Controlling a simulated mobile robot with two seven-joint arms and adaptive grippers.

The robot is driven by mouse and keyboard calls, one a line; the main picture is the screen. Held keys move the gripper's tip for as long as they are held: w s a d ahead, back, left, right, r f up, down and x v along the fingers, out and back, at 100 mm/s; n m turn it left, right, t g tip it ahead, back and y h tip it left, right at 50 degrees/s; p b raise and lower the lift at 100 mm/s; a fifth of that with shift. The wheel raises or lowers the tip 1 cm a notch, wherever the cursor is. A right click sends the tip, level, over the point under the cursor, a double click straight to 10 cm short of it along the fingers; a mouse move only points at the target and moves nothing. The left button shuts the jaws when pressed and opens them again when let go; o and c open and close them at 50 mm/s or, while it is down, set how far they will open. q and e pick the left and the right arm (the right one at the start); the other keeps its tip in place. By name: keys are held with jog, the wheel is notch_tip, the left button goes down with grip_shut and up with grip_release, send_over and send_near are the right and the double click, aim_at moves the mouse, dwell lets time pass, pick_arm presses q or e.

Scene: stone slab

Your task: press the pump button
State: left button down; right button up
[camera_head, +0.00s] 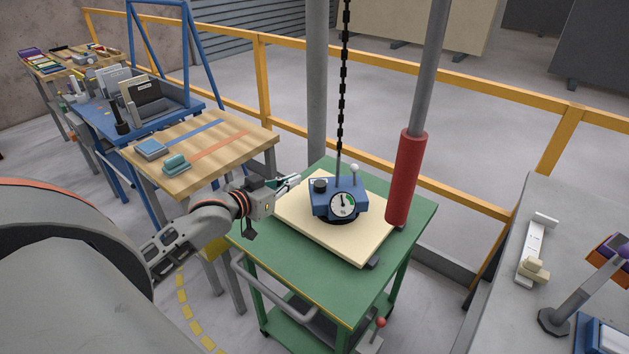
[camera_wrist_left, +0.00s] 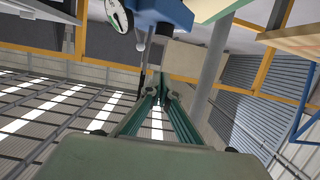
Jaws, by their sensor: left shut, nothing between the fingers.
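The blue pump unit (camera_head: 326,208) sits on the cream stone slab (camera_head: 360,245) on the green cart. Its round white gauge (camera_head: 342,205) faces the camera. A black round knob (camera_head: 320,185) stands on its top left and a white-tipped lever (camera_head: 354,168) on its top right; I cannot tell for sure which is the button. My left gripper (camera_head: 294,182) is shut and empty, just left of the pump, with a small gap to the knob.
A red cylinder (camera_head: 405,178) on a grey pole stands close right of the slab. A chain (camera_head: 341,90) hangs above the pump. The green cart (camera_head: 412,225) has bare edges. A wooden table (camera_head: 215,165) is left behind, a yellow railing (camera_head: 480,82) behind, a grey bench (camera_head: 520,215) right.

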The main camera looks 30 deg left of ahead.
pick_arm(q)
jog(key=shift+r, duration=0.2)
dwell(0.3)
send_over(315, 193)
notch_tip(315, 193, down, 2)
jog(key=shift+s+f, duration=0.15)
jog(key=shift+f, duration=0.05)
notch_tip(315, 193, down, 3)
jog(key=shift+r, duration=0.2)
jog(key=shift+f, duration=0.75)
